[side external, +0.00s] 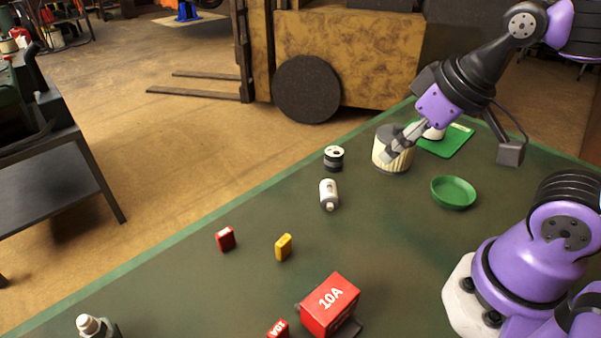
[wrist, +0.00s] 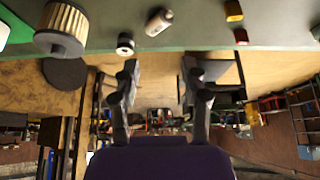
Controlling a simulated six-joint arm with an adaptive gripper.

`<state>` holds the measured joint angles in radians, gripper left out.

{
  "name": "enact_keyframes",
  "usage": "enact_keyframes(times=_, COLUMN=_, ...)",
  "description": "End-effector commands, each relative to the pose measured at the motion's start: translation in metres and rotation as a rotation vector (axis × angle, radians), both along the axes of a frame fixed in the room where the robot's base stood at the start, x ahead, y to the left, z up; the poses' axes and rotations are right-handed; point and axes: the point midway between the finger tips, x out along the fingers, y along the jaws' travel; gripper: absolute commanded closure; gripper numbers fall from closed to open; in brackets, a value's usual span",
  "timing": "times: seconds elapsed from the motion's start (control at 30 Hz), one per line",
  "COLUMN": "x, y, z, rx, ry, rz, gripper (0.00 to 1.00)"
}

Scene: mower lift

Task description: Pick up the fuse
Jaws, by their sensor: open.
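Several pieces could be the fuse, and I cannot tell which one is. In the side view a small red block (side external: 226,239) and a small yellow block (side external: 284,247) stand on the green-topped table. A larger red block marked 10A (side external: 330,305) is at the front, with a small red piece also marked 10A (side external: 278,329) beside it, cut by the frame edge. My gripper (side external: 394,150) is open at the far right, in front of the pleated filter in the picture and well away from these blocks. In the wrist view its fingers (wrist: 160,88) are apart with nothing between them.
A pleated filter (side external: 386,160), a black-and-white spool (side external: 333,159), a white cylinder (side external: 329,193) and a green dish (side external: 454,190) are on the table (side external: 170,290). A white-topped item (side external: 92,326) is at front left. The table's left middle is clear.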

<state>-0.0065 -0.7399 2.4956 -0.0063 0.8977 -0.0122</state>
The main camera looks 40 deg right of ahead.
Motion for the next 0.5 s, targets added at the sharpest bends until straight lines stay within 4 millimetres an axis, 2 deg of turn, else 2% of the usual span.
enact_keyframes(times=0.07, x=0.006, y=0.013, z=-0.003, rx=-0.017, ry=0.021, rz=0.109, gripper=0.49)
enact_keyframes(times=0.13, x=0.014, y=0.035, z=-0.009, rx=-0.043, ry=0.049, rz=0.296, gripper=0.49)
enact_keyframes(times=0.27, x=0.023, y=0.097, z=-0.027, rx=-0.089, ry=0.094, rz=0.780, gripper=0.49)
enact_keyframes(times=0.3, x=0.022, y=0.118, z=-0.033, rx=-0.097, ry=0.101, rz=0.930, gripper=0.49)
enact_keyframes(times=0.4, x=0.014, y=0.162, z=-0.050, rx=-0.100, ry=0.102, rz=1.259, gripper=0.49)
enact_keyframes(times=0.5, x=0.003, y=0.192, z=-0.063, rx=-0.090, ry=0.092, rz=1.493, gripper=0.49)
